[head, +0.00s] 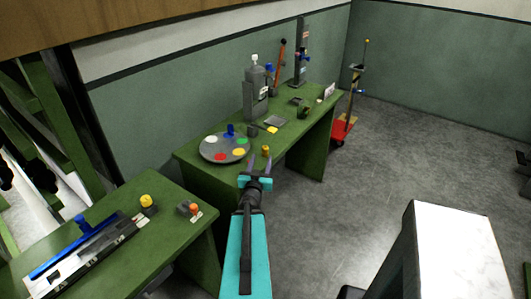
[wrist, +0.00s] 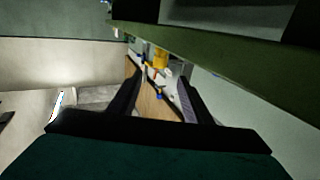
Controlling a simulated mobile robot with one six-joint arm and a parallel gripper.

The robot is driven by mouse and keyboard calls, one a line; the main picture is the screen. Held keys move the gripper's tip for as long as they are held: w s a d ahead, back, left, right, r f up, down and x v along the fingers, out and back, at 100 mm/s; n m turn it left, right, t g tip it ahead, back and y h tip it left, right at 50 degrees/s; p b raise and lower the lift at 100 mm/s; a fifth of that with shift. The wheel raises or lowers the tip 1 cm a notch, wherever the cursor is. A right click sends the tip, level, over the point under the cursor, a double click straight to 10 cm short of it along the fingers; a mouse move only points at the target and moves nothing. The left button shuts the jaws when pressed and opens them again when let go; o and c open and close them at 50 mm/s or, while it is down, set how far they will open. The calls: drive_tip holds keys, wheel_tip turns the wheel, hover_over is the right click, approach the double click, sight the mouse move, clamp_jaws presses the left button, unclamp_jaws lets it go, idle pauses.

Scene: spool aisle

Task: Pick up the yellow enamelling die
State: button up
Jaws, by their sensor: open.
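A small golden-yellow cylinder (head: 265,150), which looks like the yellow enamelling die, stands near the front edge of the far green table. My gripper (head: 256,166) is open and empty, with its fingers pointing towards that edge, just short of the cylinder in the head view. In the wrist view, my gripper (wrist: 163,76) has its two dark fingers apart. A yellow thing (wrist: 160,58) shows beyond and between the fingertips there; I cannot tell for sure that it is the same piece.
A round grey palette (head: 207,152) with coloured patches lies left of the cylinder on the far table (head: 188,160). A grey bottle-topped device (head: 255,95) stands behind. The near table (head: 172,245) holds a yellow-topped piece (head: 147,202) and a blue-barred device (head: 75,248). Open floor (head: 310,225) lies right.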

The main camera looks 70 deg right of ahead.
sight(265, 149)
drive_tip(key=shift+s+d+f+b, duration=0.15)
drive_tip(key=shift+d+b, duration=0.3)
drive_tip(key=shift+b, duration=1.05)
drive_tip(key=shift+d+f+b, duration=0.1)
drive_tip(key=shift+d+b, duration=0.3)
drive_tip(key=shift+b, duration=1.05)
drive_tip(key=b, duration=0.4)
drive_tip(key=d+b, duration=0.1)
drive_tip(key=b, duration=0.2)
drive_tip(key=shift+w+r+b, duration=0.1)
drive_tip(key=shift+w+b, duration=0.2)
drive_tip(key=shift+b, duration=0.1)
drive_tip(key=shift+w+d+b, duration=0.1)
drive_tip(key=shift+d+b, duration=0.1)
drive_tip(key=shift+b, duration=0.1)
drive_tip(key=shift+w+d+b, duration=0.15)
drive_tip(key=shift+d+b, duration=0.4)
drive_tip(key=shift+d, duration=0.3)
drive_tip(key=shift+w+d+r+b, duration=0.15)
drive_tip(key=shift+d+b, duration=0.15)
drive_tip(key=shift+d, duration=0.4)
drive_tip(key=shift+w+d, duration=0.25)
drive_tip(key=shift+d, duration=0.85)
drive_tip(key=shift+d, duration=0.1)
drive_tip(key=shift+w+d+b, duration=0.2)
drive_tip(key=shift+w+d, duration=0.05)
drive_tip(key=shift+d, duration=1)
drive_tip(key=shift+w+d+b, duration=0.2)
drive_tip(key=shift+w+d, duration=0.05)
drive_tip(key=shift+d, duration=1)
